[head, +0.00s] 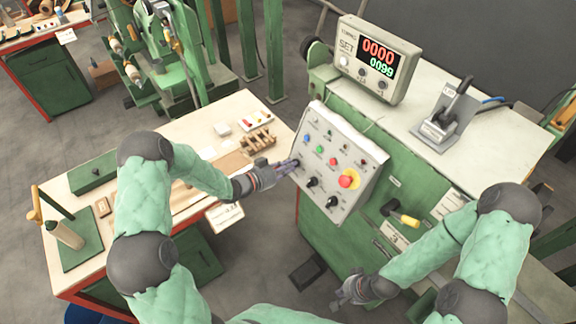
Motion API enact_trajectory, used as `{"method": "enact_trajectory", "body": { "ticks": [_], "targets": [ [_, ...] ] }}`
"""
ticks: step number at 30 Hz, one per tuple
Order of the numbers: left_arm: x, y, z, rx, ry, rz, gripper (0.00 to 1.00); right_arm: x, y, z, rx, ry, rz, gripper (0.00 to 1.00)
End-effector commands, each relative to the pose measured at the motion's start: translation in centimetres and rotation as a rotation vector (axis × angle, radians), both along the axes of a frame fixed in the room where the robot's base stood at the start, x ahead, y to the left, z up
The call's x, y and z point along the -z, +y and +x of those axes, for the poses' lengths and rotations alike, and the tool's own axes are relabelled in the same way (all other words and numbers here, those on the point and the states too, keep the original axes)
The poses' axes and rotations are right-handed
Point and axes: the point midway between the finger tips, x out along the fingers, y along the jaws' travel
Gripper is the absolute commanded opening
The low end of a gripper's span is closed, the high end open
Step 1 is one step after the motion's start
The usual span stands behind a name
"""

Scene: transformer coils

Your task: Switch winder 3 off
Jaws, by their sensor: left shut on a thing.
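The winder's sloped control panel (328,125) is a light grey box on the front of a green machine. It carries a blue button (306,138), a green button (320,149), a red button (333,161), dark rotary knobs (332,201) and a red emergency stop on a yellow disc (348,180). My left gripper (291,166) is at the panel's left edge, shut on a small control there that its fingers hide. The control's position cannot be read. My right gripper (345,294) is low, below and apart from the panel; its fingers are too unclear to tell.
A counter display (375,58) reading 0000 and 0099 stands on the machine top. A pedal-like lever unit (444,122) is to its right. A workbench (120,190) with wooden parts is at left.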

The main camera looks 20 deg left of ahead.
Motion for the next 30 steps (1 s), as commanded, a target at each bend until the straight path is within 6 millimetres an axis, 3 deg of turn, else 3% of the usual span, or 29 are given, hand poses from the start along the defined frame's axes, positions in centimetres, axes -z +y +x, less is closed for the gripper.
{"method": "enact_trajectory", "body": {
  "ticks": [22,23,24,25,30],
  "targets": [
    [0.02,0.01,-0.01,-0.033,0.050,-0.063,0.00,-0.21,0.00,0.00,0.000,0.000,0.000,0.00],
    [0.02,0.01,-0.01,-0.033,0.050,-0.063,0.27,-0.21,0.00,0.00,0.000,0.000,0.000,0.00],
    [0.02,0.02,0.00,-0.033,0.050,-0.063,0.38,-0.21,0.00,0.00,0.000,0.000,0.000,0.00],
    [0.02,0.02,0.00,-0.033,0.050,-0.062,0.42,-0.21,0.00,0.00,0.000,0.000,0.000,0.00],
    [0.00,0.01,0.01,-0.033,0.049,-0.062,0.42,-0.21,0.00,0.00,0.000,0.000,0.000,0.00]
  ]
}}
